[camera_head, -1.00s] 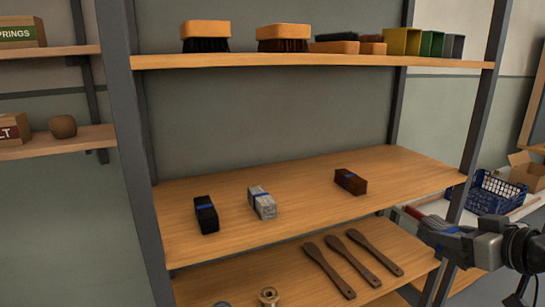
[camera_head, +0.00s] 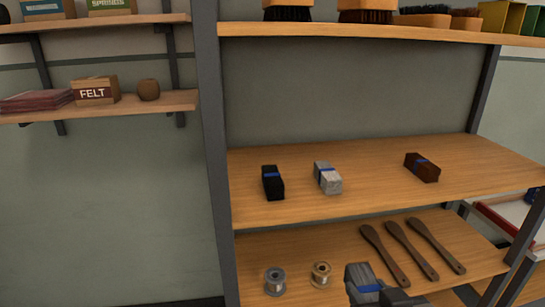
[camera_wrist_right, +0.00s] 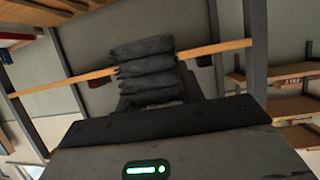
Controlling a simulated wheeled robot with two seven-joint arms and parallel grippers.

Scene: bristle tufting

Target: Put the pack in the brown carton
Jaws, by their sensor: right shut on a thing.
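My right gripper (camera_head: 364,277) shows at the bottom of the head view, in front of the lower shelf. It is shut on a greyish block with a blue band, which looks like the pack; its outline merges with the gripper. In the right wrist view, a dark ridged shape (camera_wrist_right: 147,70) stands between the jaws, beyond the gripper body; the held thing's far side is hidden. The open brown carton is out of view now. My left gripper is not in view.
Black (camera_head: 272,183), grey (camera_head: 328,178) and brown (camera_head: 422,168) banded bundles lie apart on the middle shelf (camera_head: 380,195). Spools (camera_head: 275,281) and wooden paddles (camera_head: 408,250) lie below. A FELT box (camera_head: 95,90) is on the left shelf. A post (camera_head: 212,150) stands between the shelves.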

